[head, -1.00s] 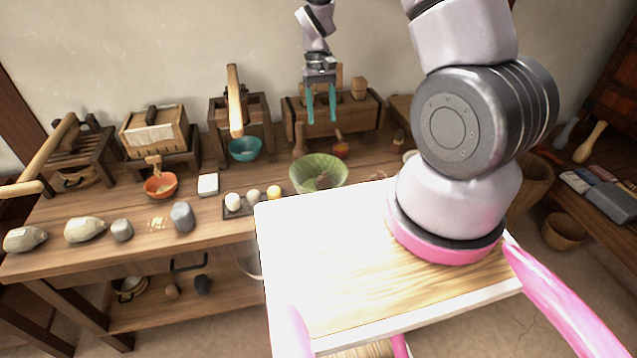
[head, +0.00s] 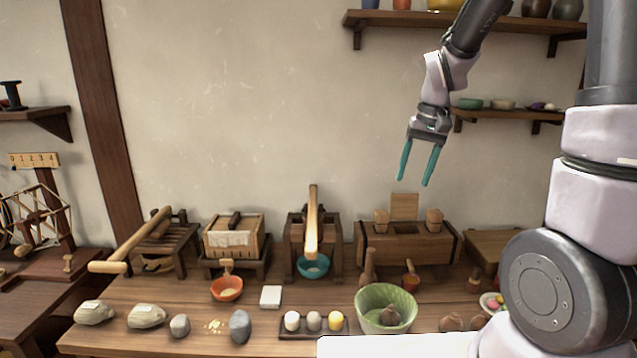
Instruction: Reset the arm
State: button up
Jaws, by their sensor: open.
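My gripper (head: 416,166) hangs in the air in front of the plain wall, at the upper right of the head view. Its two teal fingers are spread apart and point down, with nothing between them. It is above the long wooden bench (head: 190,347) and clear of everything on it. The wooden box with blocks (head: 408,247) stands below it. Part of my arm fills the right side of the view.
A green bowl (head: 374,298) holding a brown lump, an orange bowl (head: 226,289) and a teal bowl (head: 312,267) are on the bench. Wall shelves (head: 480,22) with vessels are near my arm at the upper right. The wall left of my gripper is clear.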

jog(key=s+d+r+m+t, duration=0.2)
jog(key=s+r+t, duration=0.4)
jog(key=s+r, duration=0.9)
jog(key=shift+s+d, duration=0.2)
jog(key=shift+s, duration=0.05)
dwell(0.8)
